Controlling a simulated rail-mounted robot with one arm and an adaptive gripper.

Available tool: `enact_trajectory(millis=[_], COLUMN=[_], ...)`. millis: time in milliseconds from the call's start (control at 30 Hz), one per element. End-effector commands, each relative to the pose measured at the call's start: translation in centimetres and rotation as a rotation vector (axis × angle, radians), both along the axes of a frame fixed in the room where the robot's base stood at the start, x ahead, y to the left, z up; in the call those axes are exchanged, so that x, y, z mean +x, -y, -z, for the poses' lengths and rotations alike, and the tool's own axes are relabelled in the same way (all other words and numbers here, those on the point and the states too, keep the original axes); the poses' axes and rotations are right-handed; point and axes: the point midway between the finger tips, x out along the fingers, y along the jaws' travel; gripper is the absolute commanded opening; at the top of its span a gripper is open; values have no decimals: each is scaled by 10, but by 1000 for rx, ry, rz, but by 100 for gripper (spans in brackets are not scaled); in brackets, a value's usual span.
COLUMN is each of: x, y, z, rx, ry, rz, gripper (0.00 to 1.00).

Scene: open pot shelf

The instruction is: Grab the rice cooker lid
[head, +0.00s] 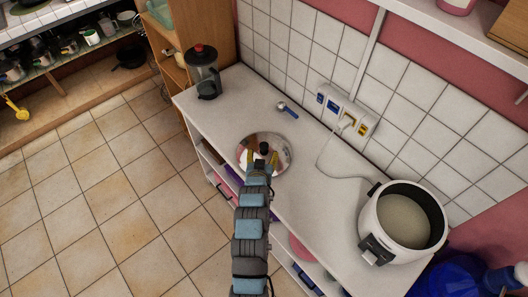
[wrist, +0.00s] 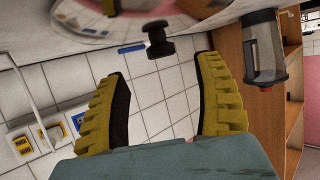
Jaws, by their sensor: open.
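The rice cooker lid (head: 283,146) is a round, shiny disc lying on the white counter, with a black knob (head: 264,148) on top. My arm reaches over its near edge in the head view and hides part of it. In the wrist view the lid (wrist: 85,20) runs along the top edge, and its black knob (wrist: 157,40) points toward my gripper (wrist: 160,68). My gripper's yellow fingers are spread apart and empty. The knob appears just beyond the fingertips, in line with the gap between them. The white rice cooker (head: 372,222) stands uncovered at the right, pale inside.
A blender (head: 203,72) stands at the counter's far left end. A blue-handled utensil (head: 288,110) lies behind the lid. A wall socket strip (head: 342,110) has a cord running down to the cooker. The counter (head: 325,195) is bare between lid and cooker.

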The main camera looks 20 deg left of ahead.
Motion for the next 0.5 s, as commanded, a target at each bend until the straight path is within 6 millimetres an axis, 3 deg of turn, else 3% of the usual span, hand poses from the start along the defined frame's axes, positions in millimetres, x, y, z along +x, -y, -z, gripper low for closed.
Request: enact_trajectory(millis=[500], x=[18], y=[-5], z=[7], rx=[0], ry=[0], rz=[0], gripper=[68])
